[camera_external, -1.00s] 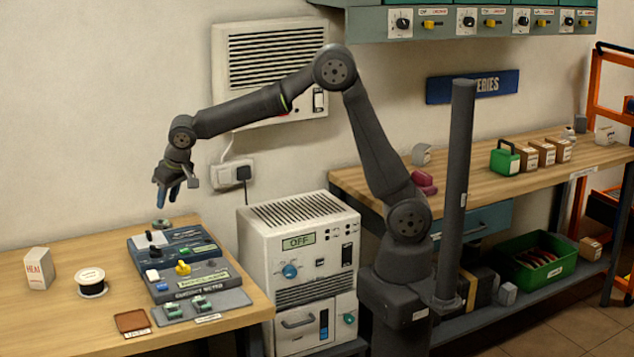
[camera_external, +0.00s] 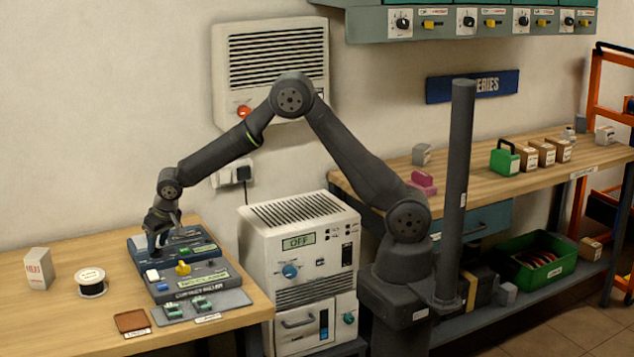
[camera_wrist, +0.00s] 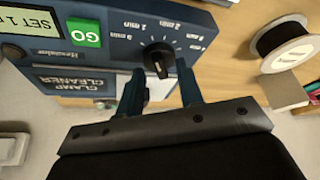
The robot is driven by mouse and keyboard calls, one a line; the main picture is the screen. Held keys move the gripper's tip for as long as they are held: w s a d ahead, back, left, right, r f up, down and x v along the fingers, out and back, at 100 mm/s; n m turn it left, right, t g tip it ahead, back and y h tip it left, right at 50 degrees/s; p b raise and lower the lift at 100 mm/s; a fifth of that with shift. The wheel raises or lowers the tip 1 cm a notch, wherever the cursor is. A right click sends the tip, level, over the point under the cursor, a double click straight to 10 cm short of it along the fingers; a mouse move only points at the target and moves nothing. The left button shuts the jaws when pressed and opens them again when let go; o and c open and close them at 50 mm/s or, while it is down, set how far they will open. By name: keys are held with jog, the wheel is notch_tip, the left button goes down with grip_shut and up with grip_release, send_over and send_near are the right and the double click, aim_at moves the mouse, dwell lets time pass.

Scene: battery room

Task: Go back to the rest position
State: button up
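My gripper (camera_external: 160,243) is low over the back of the dark blue device block on the left bench. In the wrist view my gripper (camera_wrist: 160,72) has its two blue fingers apart, with nothing between them that I can see held. The black dial (camera_wrist: 158,58) of the clamp cleaner (camera_wrist: 85,82) lies at the fingertips, between their lines. I cannot tell whether either finger touches it. The green GO button (camera_wrist: 84,32) and a display reading "SET 1" (camera_wrist: 25,30) are beside the dial.
On the left bench (camera_external: 75,325) are a white box (camera_external: 38,268), a wire spool (camera_external: 91,282) and a brown pad (camera_external: 132,322). The white power unit (camera_external: 300,265) reading OFF stands right of the bench. A wall heater (camera_external: 270,60) is behind my arm. Open air lies above the bench.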

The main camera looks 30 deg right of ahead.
jog(key=shift+w+f, duration=0.1)
jog(key=shift+f, duration=0.15)
jog(key=shift+r, duration=0.1)
jog(key=v, duration=1.7)
jog(key=x, duration=1.7)
jog(key=shift+w, duration=0.1)
jog(key=shift+w+d+n+g+y, duration=0.1)
jog(key=shift+n+g+y, duration=0.3)
jog(key=shift+n, duration=1.1)
jog(key=shift+w+d+n+g+y, duration=0.1)
jog(key=shift+n+g+y, duration=0.3)
jog(key=shift+n, duration=1.1)
jog(key=v, duration=1.2)
jog(key=shift+s, duration=0.15)
